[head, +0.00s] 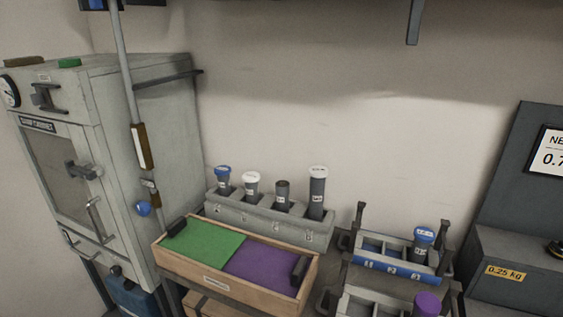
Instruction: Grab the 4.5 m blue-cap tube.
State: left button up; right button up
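Two blue-capped tubes are in view. One blue-capped tube (223,182) stands upright in the leftmost slot of a grey rack (262,226) by the wall. The other blue-capped tube (423,243) stands at the right end of a low rack with a blue front strip (390,271). Both caps carry white labels too small to read, so I cannot tell which is marked 4.5 m. Neither of my grippers is in view.
The grey rack also holds a white-capped tube (251,185), a dark-topped tube (282,196) and a taller white-capped tube (317,193). A wooden tray (212,280) with green and purple halves lies in front. A purple-capped tube (427,304) stands lower right. A grey cabinet (130,170) fills the left.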

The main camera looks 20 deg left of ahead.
aim_at(223, 172)
jog(key=u, duration=0.35)
jog(key=j+u, duration=0.15)
jog(key=u, duration=0.2)
jog(key=k+j+u, duration=0.1)
jog(key=u, duration=0.25)
jog(key=i+j+z, duration=0.2)
jog(key=j, duration=0.2)
